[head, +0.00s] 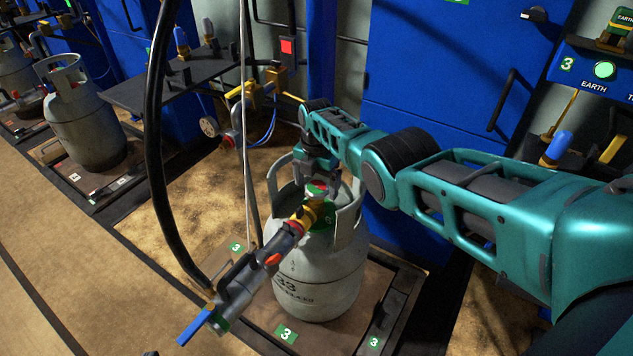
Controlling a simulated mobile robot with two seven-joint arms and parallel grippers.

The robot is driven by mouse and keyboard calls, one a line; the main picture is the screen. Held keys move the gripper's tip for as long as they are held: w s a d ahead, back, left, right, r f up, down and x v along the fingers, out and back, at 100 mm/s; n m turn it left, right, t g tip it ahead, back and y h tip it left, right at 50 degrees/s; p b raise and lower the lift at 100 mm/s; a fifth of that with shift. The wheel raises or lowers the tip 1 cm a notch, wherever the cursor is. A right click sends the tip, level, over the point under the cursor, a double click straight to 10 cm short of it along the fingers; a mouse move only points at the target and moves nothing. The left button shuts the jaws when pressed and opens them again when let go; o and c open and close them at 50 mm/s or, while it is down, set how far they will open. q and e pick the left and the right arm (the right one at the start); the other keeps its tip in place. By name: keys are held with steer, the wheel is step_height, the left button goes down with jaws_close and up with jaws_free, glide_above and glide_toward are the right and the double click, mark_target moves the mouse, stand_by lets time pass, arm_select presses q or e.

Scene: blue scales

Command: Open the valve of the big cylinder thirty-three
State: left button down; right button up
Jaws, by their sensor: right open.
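The big grey cylinder thirty-three (318,282) stands upright on a scale platform (263,300), with "33" printed low on its side. A filling head (272,254) with a blue lever slants from the cylinder's top down to the left. The valve (318,188) shows a bit of red and green inside the collar, under my right gripper. My right gripper (318,178) points down into the collar from above, directly over the valve. It is open; its fingertips are partly hidden, and I cannot tell whether they touch the valve. My left gripper is not in view.
A black hose (156,150) hangs to the left of the cylinder. Another grey cylinder (82,120) stands on its own scale at the left. Blue cabinets (440,90) stand behind, and a panel marked EARTH with a green light (603,70) is at the right. Floor at lower left is clear.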

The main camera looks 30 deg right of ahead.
mark_target(317, 187)
steer(key=shift+r+p, duration=0.5)
steer(key=shift+r, duration=0.05)
step_height(317, 187, up, 12)
steer(key=p, duration=0.7)
steer(key=shift+p, duration=0.3)
steer(key=shift+f, duration=0.15)
